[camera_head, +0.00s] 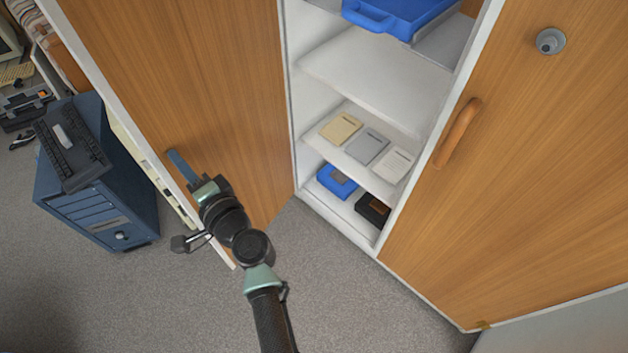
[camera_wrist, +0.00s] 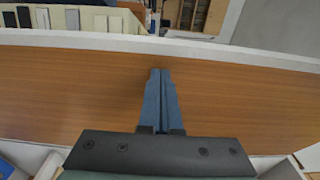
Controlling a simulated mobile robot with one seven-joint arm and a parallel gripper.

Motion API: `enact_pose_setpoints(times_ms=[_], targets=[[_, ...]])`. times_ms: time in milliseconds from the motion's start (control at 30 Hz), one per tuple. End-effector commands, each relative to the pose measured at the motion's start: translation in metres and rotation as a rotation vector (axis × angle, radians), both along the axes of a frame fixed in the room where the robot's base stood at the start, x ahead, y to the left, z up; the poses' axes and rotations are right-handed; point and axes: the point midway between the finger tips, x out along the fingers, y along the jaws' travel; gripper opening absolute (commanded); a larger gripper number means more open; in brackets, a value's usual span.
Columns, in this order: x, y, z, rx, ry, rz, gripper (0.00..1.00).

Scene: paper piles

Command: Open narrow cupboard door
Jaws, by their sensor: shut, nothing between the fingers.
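The narrow cupboard door (camera_head: 210,75) is wood-coloured with a white edge. It stands swung wide open to the left of the cupboard's shelf opening, and its inner wooden face also fills the middle of the wrist view (camera_wrist: 80,100). My gripper (camera_head: 176,158) is shut and empty, with its blue-grey fingers pressed together. In the wrist view the fingers (camera_wrist: 160,75) point across the door face toward its white edge. I cannot tell whether they touch the door. No handle shows on this door.
The cupboard's white shelves (camera_head: 375,80) hold a blue case (camera_head: 395,15), booklets (camera_head: 367,146) and small boxes. The right door (camera_head: 530,150) is closed, with a wooden handle (camera_head: 457,133) and a lock. A blue computer tower (camera_head: 100,200) stands on carpet left of the open door. Front carpet is clear.

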Motion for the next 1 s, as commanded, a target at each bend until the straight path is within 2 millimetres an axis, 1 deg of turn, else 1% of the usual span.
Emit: enact_pose_setpoints(times_ms=[33, 200, 1000], targets=[[0.006, 0.012, -0.002, 0.000, -0.003, 0.005, 0.00], [0.021, 0.033, -0.002, 0.000, 0.000, 0.002, 0.00], [0.021, 0.031, 0.000, 0.001, 0.002, -0.001, 0.00]])
